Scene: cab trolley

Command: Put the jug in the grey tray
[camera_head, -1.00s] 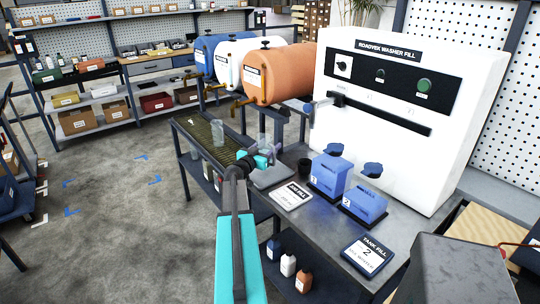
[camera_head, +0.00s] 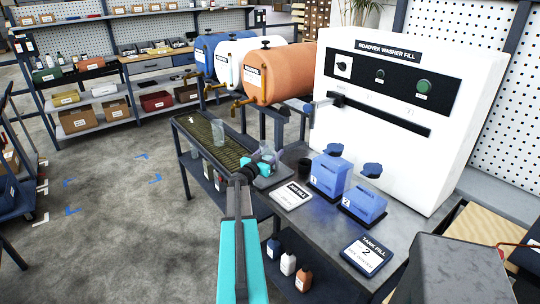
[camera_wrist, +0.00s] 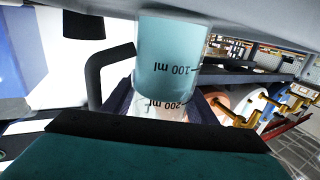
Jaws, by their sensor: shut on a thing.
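The jug (camera_head: 267,152) is clear, with black ml marks. My gripper (camera_head: 262,160) is shut on it at the back left of the bench. In the wrist view the jug (camera_wrist: 168,65) looks pale blue, with "100 ml" and "200 ml" readable, between the jaws (camera_wrist: 160,112). The grey tray (camera_head: 274,181) lies flat on the bench just beneath the jug and gripper. I cannot tell whether the jug's base touches the tray, as my gripper hides part of it.
A clear beaker (camera_head: 218,133) stands on the slatted drip grate (camera_head: 196,127) to the left. Drums with taps (camera_head: 270,75) are behind.

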